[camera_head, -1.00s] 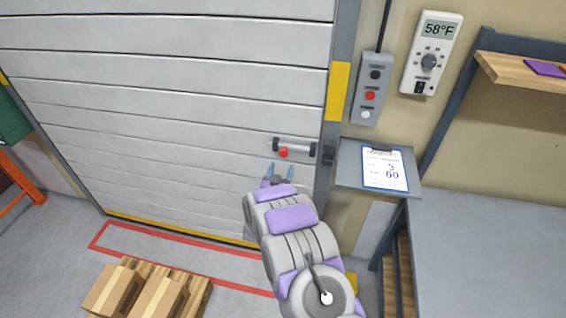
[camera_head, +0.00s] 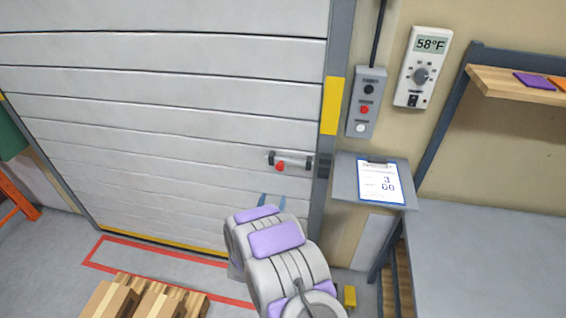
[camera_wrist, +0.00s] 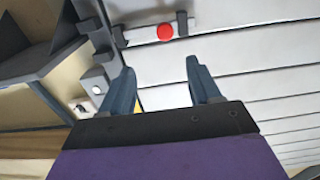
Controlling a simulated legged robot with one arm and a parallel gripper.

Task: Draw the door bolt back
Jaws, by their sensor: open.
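The door bolt (camera_head: 292,160) is a grey bar in dark brackets at the right edge of the white slatted door (camera_head: 170,130). Its red knob (camera_head: 280,167) hangs at the bar's left part. The red knob also shows in the wrist view (camera_wrist: 165,32), beyond and between the fingertips, with the bar running sideways behind it. My gripper (camera_head: 271,200) is open and empty, just below the bolt in the head view and apart from the knob. My arm hides the base of the fingers in the head view.
Right of the door frame are a button box (camera_head: 366,102), a thermostat (camera_head: 422,67) and a small shelf with a clipboard (camera_head: 380,182). A grey bench (camera_head: 480,250) stands at right. Boxes on a pallet (camera_head: 150,300) lie at lower left.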

